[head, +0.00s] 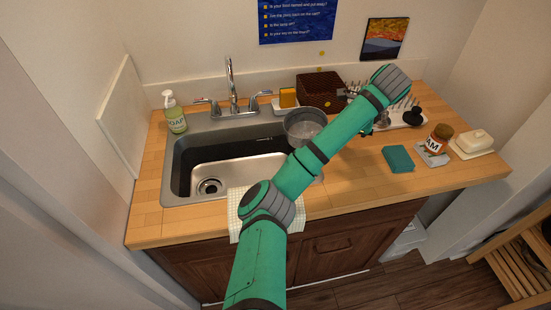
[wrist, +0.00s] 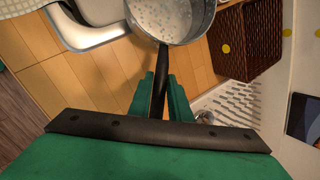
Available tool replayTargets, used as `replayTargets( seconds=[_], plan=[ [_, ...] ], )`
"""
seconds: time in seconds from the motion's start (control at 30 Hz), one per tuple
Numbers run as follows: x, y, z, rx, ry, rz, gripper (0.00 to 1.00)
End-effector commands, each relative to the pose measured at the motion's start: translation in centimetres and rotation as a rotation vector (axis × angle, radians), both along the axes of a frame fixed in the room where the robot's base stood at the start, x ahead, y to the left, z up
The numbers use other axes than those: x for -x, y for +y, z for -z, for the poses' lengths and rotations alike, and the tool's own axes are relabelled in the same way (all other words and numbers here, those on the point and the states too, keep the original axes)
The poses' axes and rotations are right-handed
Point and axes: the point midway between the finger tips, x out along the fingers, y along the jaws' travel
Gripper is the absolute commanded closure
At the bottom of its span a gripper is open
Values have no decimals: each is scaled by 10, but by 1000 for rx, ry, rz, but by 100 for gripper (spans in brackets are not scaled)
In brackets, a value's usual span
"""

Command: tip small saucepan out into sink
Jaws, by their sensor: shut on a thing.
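The small saucepan (head: 303,122) is grey metal and shows at the right rim of the sink in the head view, its opening facing up. In the wrist view the saucepan (wrist: 172,22) is at the top, with pale speckled contents inside. My gripper (wrist: 159,92) is shut on its black handle (wrist: 161,68), one green finger on each side. In the head view my arm hides the handle and most of the gripper. The steel sink (head: 225,178) is left of the pan, its basin open with a drain at the bottom. I cannot tell how high the pan is held.
A faucet (head: 232,92) stands behind the sink, with a soap bottle (head: 175,115) at its left. A dark woven box (head: 318,88) and a sponge (head: 288,97) are behind the pan. A cloth (head: 240,200) hangs over the front edge. A jam jar (head: 438,138) stands right.

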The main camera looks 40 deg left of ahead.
Motion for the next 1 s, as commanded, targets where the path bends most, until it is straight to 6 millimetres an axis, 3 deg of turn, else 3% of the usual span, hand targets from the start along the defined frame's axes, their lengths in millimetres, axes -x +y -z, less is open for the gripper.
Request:
replayTargets(
  seconds=[0.17, 0.37, 0.73, 1.0],
  plan=[
    [-21, -4, 6, -42, 141, -3, 100],
    [-20, -3, 4, -43, 146, -3, 100],
    [-20, -3, -29, -43, 143, -3, 100],
    [-20, -4, -32, -41, 146, -2, 100]
  ],
)
